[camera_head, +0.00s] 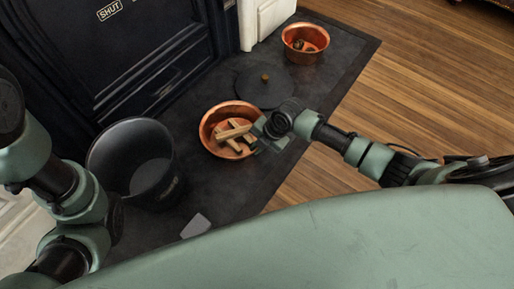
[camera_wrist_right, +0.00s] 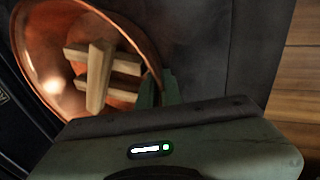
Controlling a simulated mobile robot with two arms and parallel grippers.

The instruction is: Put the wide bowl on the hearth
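The wide copper bowl (camera_head: 230,130) holds several wooden sticks and is at the middle of the dark hearth (camera_head: 215,185) in the head view. I cannot tell whether its base touches the slab. My right gripper (camera_head: 264,138) is at the bowl's right rim. In the wrist view the fingers (camera_wrist_right: 158,88) sit close together on either side of the rim of the bowl (camera_wrist_right: 40,45) and look shut on it. My left arm shows at the left edge of the head view, but its gripper is not in view.
A black bucket (camera_head: 135,165) stands left of the bowl. A dark round lid (camera_head: 262,90) with a knob lies behind it. A second copper bowl (camera_head: 305,43) is at the far end. A grey flat piece (camera_head: 195,226) shows in front. Wooden floor (camera_head: 410,60) lies right.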

